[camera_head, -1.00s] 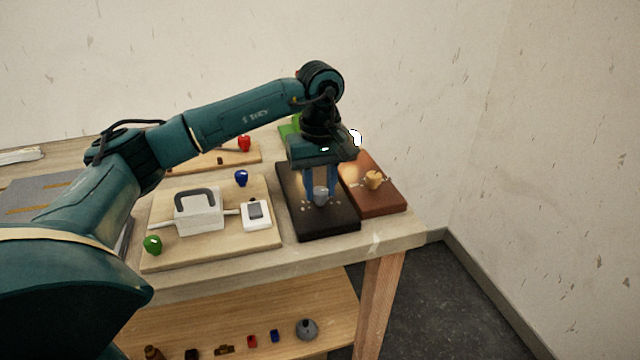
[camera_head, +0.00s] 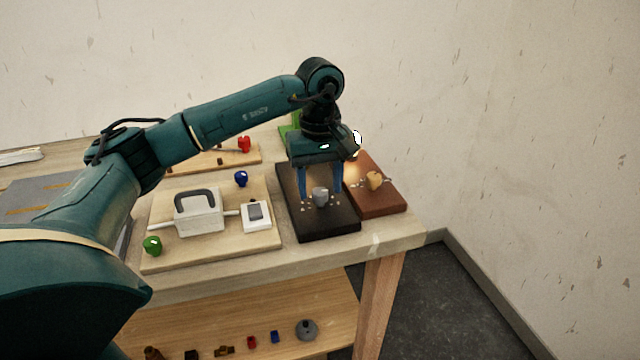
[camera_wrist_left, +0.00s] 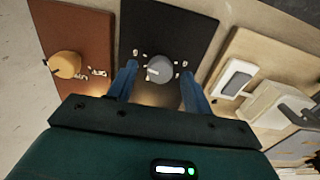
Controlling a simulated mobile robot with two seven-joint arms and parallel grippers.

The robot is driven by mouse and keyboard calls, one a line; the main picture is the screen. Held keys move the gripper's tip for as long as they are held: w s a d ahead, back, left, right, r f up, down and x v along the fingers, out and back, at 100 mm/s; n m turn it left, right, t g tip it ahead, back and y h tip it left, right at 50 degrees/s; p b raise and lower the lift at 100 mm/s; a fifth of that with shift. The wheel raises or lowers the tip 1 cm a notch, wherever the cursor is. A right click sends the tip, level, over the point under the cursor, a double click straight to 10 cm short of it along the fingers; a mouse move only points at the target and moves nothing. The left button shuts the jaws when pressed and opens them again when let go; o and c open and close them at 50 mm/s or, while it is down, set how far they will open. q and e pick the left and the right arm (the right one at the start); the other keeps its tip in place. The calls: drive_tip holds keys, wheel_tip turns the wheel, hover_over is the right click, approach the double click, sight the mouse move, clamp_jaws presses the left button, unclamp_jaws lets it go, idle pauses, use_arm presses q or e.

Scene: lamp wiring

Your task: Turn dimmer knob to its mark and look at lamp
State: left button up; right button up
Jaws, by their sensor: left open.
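A grey dimmer knob (camera_head: 320,196) stands on a black board (camera_head: 318,228) near the right end of the table, with small pale marks around it. It also shows in the left wrist view (camera_wrist_left: 160,69), with a pale pointer on its left side. My left gripper (camera_head: 322,198) points down over the board. Its blue fingers are open, one on each side of the knob with gaps between. The lit lamp bulb (camera_head: 357,139) shows as a bright white shape behind the gripper, partly hidden by it. My right gripper is not in view.
Right of the black board is a brown board (camera_head: 385,205) with an orange knob (camera_head: 375,180). Left is a wooden board (camera_head: 215,257) with a white box (camera_head: 198,212), a white switch (camera_head: 256,216) and blue and green knobs. A lower shelf holds small parts.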

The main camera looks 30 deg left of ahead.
sight(320, 191)
use_arm(q)
wheel_tip(320, 191, up, 13)
drive_tip(key=p, duration=0.1)
drive_tip(key=shift+f, duration=0.2)
idle(0.5)
